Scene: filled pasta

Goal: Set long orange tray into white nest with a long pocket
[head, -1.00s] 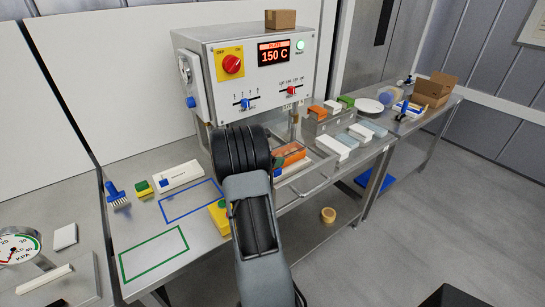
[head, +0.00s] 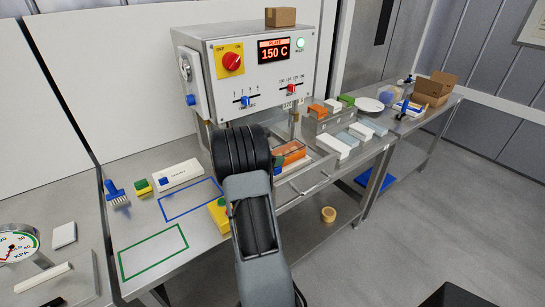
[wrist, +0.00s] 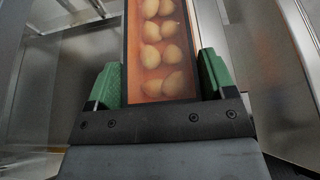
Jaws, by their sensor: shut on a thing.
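The long orange tray (wrist: 153,86) holds several pale filled pasta pieces in rows. In the wrist view it lies between the two green fingers of my gripper (wrist: 161,76), which is shut on it. In the head view the orange tray (head: 291,152) shows just right of my dark wrist, in the open front of the machine. A white piece (head: 292,167) lies just below the tray there and looks like the nest. Its pocket is hidden, and I cannot tell whether the tray touches it.
The machine (head: 250,70) reads 150 C and stands behind the tray. White blocks (head: 334,146) stand to the right. Blue (head: 190,200) and green (head: 152,252) outlines mark bare bench at left.

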